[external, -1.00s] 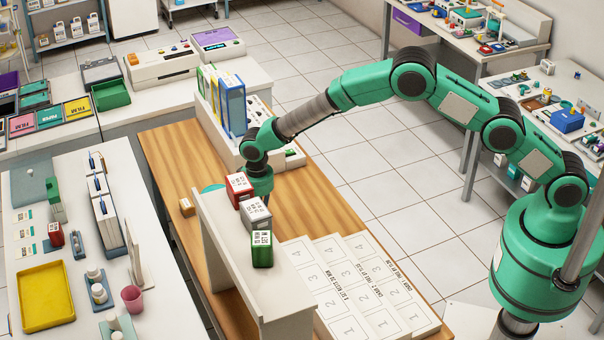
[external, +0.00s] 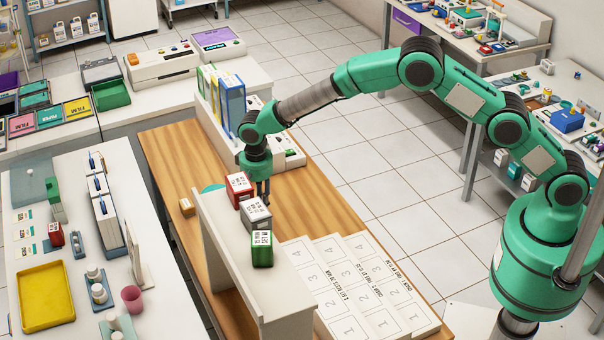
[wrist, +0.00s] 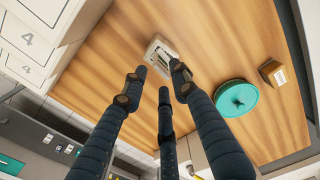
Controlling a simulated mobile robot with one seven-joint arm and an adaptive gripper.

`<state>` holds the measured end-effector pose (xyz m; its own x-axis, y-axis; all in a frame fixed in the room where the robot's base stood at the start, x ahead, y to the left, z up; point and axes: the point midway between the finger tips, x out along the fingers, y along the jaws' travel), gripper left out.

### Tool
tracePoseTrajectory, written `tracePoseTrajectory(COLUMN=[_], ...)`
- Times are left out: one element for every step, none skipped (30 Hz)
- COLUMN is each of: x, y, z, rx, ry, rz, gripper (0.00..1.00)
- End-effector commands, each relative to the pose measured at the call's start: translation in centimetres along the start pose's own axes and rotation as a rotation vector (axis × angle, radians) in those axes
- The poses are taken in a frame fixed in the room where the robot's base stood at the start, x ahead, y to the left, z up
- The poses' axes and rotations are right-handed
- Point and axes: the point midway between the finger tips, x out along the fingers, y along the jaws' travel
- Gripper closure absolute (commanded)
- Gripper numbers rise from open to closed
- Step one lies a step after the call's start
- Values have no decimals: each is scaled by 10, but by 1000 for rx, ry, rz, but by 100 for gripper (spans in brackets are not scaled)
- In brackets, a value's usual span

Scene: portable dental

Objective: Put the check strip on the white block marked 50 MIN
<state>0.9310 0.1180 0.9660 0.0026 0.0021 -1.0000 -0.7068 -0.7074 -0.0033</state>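On a narrow white shelf in the external view, a red block (external: 238,186), a white block (external: 256,216) and a green block (external: 262,250) stand in a row. Their print is too small to read, so I cannot confirm the 50 MIN mark. My gripper (external: 263,200) points down just behind the red and white blocks, with its tips partly hidden. In the wrist view its three fingers (wrist: 160,76) converge near a small pale piece with a darker slot or strip (wrist: 160,52). This may be the check strip; I cannot tell whether the fingers touch it.
A wooden table (external: 165,150) lies beneath. It bears a teal disc (wrist: 237,97), a small brown box (wrist: 272,72) and numbered white panels (external: 345,280). Tall blue and white folders (external: 231,105) stand behind the gripper. Bare wood shows right of the shelf.

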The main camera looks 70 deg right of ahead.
Motion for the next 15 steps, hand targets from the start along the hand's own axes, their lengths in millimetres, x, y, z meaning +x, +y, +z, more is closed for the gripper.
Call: tracePoseTrajectory(x=[-10,-15,-22,-27,-31,-36,-40,-44,-49,-52,-55,-58,-60,-61,-62], y=[0,0,0,0,0,0,0,0,0,0,0,0,0,0,0], z=[0,0,0,0,0,0,0,0,0,0,0,0,0,0,0], rx=[0,0,0,0,0,0,0,0,0,0,0,0,0,0,0], ry=[1,1,1,1,0,0,0,0,0,0,0,0,0,-1,-1], rz=[-1,-1,-1,-1,0,0,0,0,0,0,0,0,1,1,1], gripper=[72,72,72,72,72,72,72,72,72,72,72,72,72,72,72])
